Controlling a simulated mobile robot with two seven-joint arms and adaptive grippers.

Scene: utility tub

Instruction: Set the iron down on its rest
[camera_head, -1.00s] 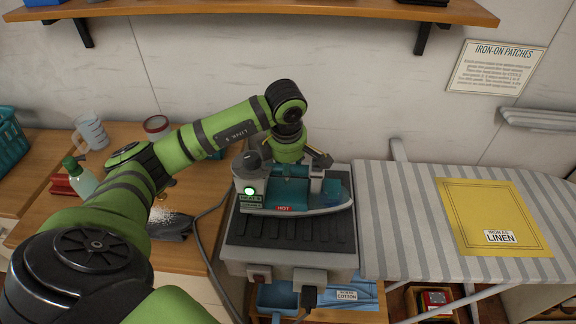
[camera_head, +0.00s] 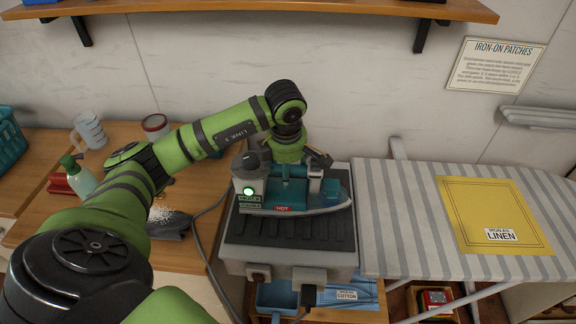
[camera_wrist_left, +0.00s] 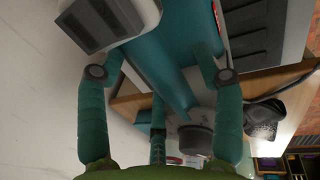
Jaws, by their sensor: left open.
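The iron (camera_head: 310,207) has a teal handle, a grey rear with a lit green light, and a red "HOT" label. It sits flat on the dark ribbed rest (camera_head: 290,236) on top of a grey box, with its tip to the right. My left gripper (camera_wrist_left: 160,74) is open, with its teal fingers on both sides of the iron's teal handle (camera_wrist_left: 160,62). In the head view my wrist is just behind and above the iron, and the fingers are partly hidden. I cannot tell whether they touch the handle. My right gripper is not in view.
A striped ironing board (camera_head: 400,222) with a yellow cloth (camera_head: 490,218) lies to the right. A grey cord (camera_head: 207,250) runs left of the box. A green-capped bottle (camera_head: 80,177), a clear mug (camera_head: 90,132) and spilled white grains (camera_head: 160,213) are on the left wooden counter.

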